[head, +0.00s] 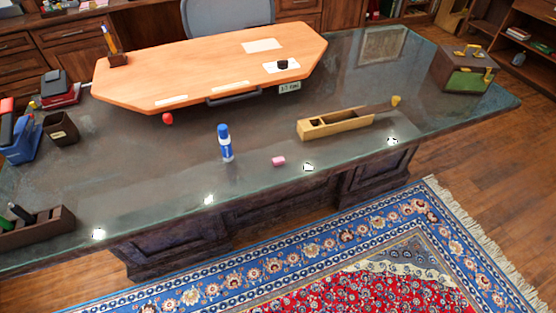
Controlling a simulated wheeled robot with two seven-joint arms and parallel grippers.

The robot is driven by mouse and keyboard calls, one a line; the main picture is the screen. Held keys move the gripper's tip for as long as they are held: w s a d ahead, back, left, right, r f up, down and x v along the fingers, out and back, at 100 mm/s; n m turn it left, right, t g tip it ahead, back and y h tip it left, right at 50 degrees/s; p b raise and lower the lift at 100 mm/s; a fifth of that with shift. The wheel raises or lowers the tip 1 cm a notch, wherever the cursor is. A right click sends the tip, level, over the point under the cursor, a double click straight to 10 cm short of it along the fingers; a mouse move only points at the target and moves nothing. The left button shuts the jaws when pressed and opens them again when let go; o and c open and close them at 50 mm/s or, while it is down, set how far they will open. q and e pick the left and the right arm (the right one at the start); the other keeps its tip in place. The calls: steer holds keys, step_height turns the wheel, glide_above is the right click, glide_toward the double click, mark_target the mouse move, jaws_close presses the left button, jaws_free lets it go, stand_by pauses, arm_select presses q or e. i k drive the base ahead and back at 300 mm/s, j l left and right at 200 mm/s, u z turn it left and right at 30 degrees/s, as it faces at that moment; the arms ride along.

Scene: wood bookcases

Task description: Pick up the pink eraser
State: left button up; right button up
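The pink eraser (278,161) lies on the dark glossy desk top (190,140), close to its front edge and near the middle of the head view. It is small and block-shaped. A blue and white glue stick (225,143) stands upright to its left, apart from it. A long wooden box (334,122) with open compartments lies behind it to the right. Nothing covers the eraser. Neither of my grippers shows in the head view.
An orange wooden board (205,70) lies further back on the desk. A red round object (167,118) sits before it. Holders (60,130) stand at the left, and a green-sided box (464,70) at the far right. Clear desk surrounds the eraser. A patterned rug (330,240) lies in front.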

mark_target(279, 161)
steer(key=i+l+u, duration=0.15)
steer(key=l, duration=0.15)
steer(key=i+l+u, duration=0.25)
steer(key=l, duration=0.4)
steer(key=i+l+u, duration=0.15)
steer(key=l, duration=0.2)
steer(key=i+l+u, duration=0.1)
steer(key=l, duration=0.25)
